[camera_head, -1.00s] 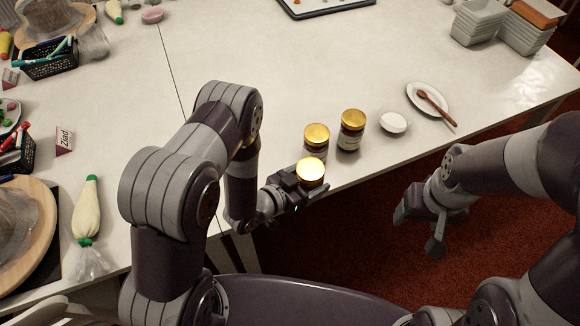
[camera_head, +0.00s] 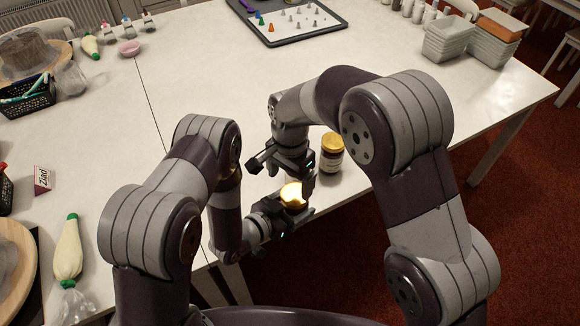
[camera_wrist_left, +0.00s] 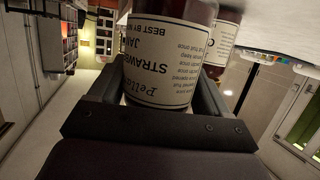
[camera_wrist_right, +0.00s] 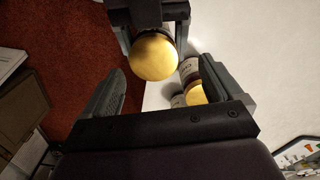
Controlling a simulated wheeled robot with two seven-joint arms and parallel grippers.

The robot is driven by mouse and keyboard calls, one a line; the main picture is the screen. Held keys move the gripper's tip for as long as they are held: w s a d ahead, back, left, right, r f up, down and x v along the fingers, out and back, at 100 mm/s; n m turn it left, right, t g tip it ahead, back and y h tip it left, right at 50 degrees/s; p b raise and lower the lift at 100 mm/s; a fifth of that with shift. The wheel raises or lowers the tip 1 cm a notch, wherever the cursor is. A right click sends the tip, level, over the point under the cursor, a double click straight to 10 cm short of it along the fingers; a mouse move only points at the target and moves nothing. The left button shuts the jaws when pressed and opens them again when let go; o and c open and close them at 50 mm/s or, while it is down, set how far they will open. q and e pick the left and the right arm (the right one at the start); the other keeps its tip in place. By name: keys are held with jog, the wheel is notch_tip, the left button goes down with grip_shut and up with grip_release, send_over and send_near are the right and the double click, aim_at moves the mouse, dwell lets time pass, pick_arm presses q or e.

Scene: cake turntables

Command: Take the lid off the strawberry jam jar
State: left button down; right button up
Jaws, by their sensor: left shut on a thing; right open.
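The strawberry jam jar has a gold lid (camera_head: 292,193) on it. Its label reads "STRAWB... JAM" on the jar (camera_wrist_left: 165,62) in the left wrist view. My left gripper (camera_head: 285,212) is shut around the jar's body, near the table's front edge. My right gripper (camera_head: 285,168) is open just above and behind the lid in the head view. In the right wrist view the gold lid (camera_wrist_right: 153,57) lies beyond and between my right gripper's open fingers (camera_wrist_right: 160,85), apart from them as far as I can tell.
Another gold-lidded jar (camera_head: 331,152) stands on the table just right of my right gripper. Two other jars show partly in the right wrist view, one with its label visible (camera_wrist_right: 188,70). A board with small cones (camera_head: 290,22) and stacked grey trays (camera_head: 450,40) stand farther back.

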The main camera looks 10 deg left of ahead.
aim_at(288, 193)
notch_tip(288, 193, down, 4)
jog(key=shift+f, duration=0.15)
jog(key=c, duration=1.1)
jog(key=shift+w+a, duration=0.1)
jog(key=shift+a, duration=0.05)
jog(key=shift+o, duration=0.7)
jog(key=n, duration=0.6)
jog(key=shift+s+r+n, duration=0.2)
jog(key=shift+n, duration=0.2)
